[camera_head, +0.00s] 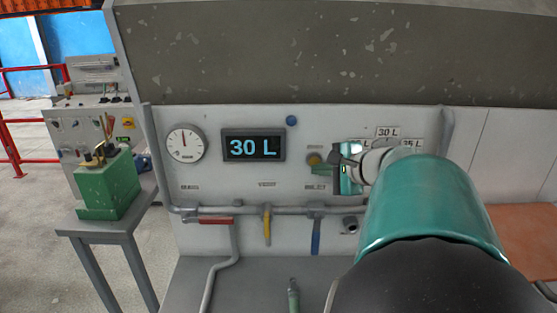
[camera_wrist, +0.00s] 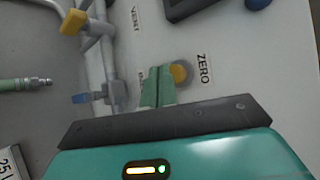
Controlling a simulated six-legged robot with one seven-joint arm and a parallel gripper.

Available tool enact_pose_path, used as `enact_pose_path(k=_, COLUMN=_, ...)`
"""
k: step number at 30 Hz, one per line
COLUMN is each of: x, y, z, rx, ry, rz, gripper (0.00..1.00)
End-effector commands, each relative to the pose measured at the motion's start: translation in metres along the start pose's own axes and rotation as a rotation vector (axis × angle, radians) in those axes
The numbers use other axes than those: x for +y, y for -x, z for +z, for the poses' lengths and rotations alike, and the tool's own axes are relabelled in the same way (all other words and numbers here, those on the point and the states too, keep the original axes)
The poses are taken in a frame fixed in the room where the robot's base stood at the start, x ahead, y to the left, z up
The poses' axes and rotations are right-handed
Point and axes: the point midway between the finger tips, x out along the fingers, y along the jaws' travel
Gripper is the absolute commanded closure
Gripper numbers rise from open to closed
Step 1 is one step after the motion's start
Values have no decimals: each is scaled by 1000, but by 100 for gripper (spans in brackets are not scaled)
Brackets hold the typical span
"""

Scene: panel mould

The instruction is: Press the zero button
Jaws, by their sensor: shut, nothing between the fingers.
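The zero button is a round yellow button in a grey ring on the white panel; it shows in the head view (camera_head: 314,159) and in the wrist view (camera_wrist: 179,73), with the word ZERO printed beside it. My gripper (camera_head: 318,169) has its green fingers shut and empty. In the wrist view the fingertips (camera_wrist: 159,70) are right beside the button and overlap its left edge. In the head view they appear just below it. I cannot tell whether they touch the button or the panel.
A display (camera_head: 254,146) reads 30 L, and a round gauge (camera_head: 185,143) is left of it. A blue knob (camera_head: 292,120) is above. A pipe with red (camera_head: 216,221), yellow (camera_head: 267,226) and blue (camera_head: 315,237) handles runs below. A hose fitting (camera_wrist: 30,84) lies on the grey surface.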

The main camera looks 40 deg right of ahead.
Motion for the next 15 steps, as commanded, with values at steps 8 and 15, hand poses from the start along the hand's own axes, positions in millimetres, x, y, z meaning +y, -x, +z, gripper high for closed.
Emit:
enact_pose_path(k=8, x=-4, y=-5, z=-4, rx=0, ry=0, rz=0, gripper=100)
enact_pose_path(k=15, x=-4, y=-5, z=-3, rx=0, ry=0, rz=0, gripper=100)
